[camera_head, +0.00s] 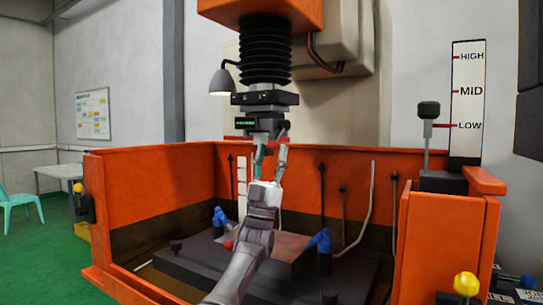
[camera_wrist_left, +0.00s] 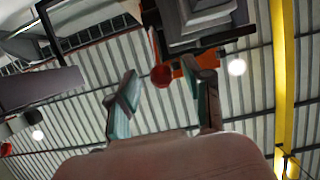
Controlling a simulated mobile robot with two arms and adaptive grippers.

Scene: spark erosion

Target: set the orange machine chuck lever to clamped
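The orange machine's chuck (camera_head: 265,120) hangs below the black bellows, with a small green display on its front. In the left wrist view the red knob (camera_wrist_left: 161,76) appears between and beyond the fingertips. My left gripper (camera_head: 270,153) points upward just below the chuck, open, with its two fingers apart. The knob looks close to the fingertips, but I cannot tell whether they touch. The lever's arm is mostly hidden. My right gripper is not in view.
The orange tank (camera_head: 150,190) surrounds my left arm, with a dark worktable (camera_head: 190,262) and blue clamps (camera_head: 219,218) inside. A lamp (camera_head: 222,82) hangs left of the chuck.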

